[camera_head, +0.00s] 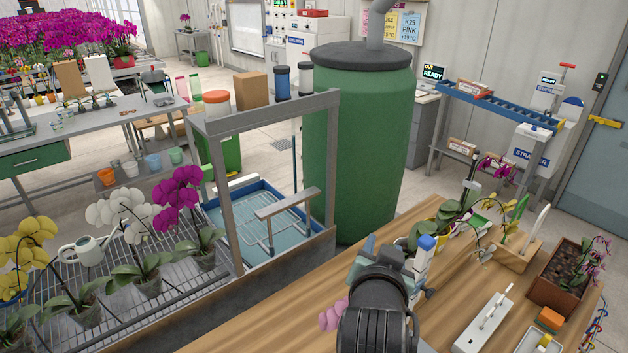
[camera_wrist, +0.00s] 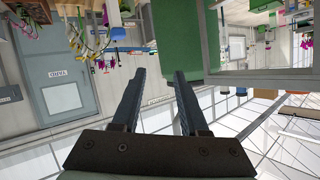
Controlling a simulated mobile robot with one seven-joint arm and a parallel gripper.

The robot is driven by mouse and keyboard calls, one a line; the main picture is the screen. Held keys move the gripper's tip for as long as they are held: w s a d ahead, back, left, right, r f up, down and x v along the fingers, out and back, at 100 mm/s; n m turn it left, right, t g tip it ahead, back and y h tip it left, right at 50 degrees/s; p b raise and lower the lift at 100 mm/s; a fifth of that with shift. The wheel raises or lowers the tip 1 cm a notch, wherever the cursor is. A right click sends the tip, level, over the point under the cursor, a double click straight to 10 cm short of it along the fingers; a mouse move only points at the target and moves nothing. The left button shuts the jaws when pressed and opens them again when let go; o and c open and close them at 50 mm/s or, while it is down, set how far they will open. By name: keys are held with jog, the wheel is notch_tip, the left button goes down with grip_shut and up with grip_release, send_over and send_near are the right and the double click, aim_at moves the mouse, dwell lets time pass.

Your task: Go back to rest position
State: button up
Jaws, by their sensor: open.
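My gripper (camera_wrist: 160,74) shows in the wrist view with its two dark fingers apart. Nothing is between the fingers. The wrist view is upside down and shows the room beyond the fingers. In the head view my dark wrist stands over the wooden bench (camera_head: 290,308) at the bottom middle. The fingers themselves are hard to make out there. A white bottle with a blue cap (camera_head: 425,255) stands close beside my wrist in the picture. I cannot tell the gap between them.
A green barrel (camera_head: 360,140) stands behind the bench. A grey-framed basin (camera_head: 262,232) and potted orchids (camera_head: 147,265) are on the left. A wooden caddy (camera_head: 520,249), a white box (camera_head: 483,322) and a brown planter (camera_head: 560,285) crowd the bench's right. Bare wood lies left of my wrist.

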jog(key=a+r+n+t+b, duration=0.2)
jog(key=a+r+t, duration=0.25)
jog(key=r, duration=0.85)
jog(key=s+a+r+n+t+y+b, duration=0.2)
jog(key=s+r+t, duration=0.3)
jog(key=s+r, duration=0.4)
jog(key=s+a+r+n+t+y+b, duration=0.1)
jog(key=s+a+r+n+t+b, duration=0.1)
jog(key=s+a+r+t, duration=0.3)
jog(key=s+r, duration=0.4)
jog(key=r, duration=0.2)
jog(key=shift+r+y, duration=0.4)
jog(key=shift+d, duration=0.1)
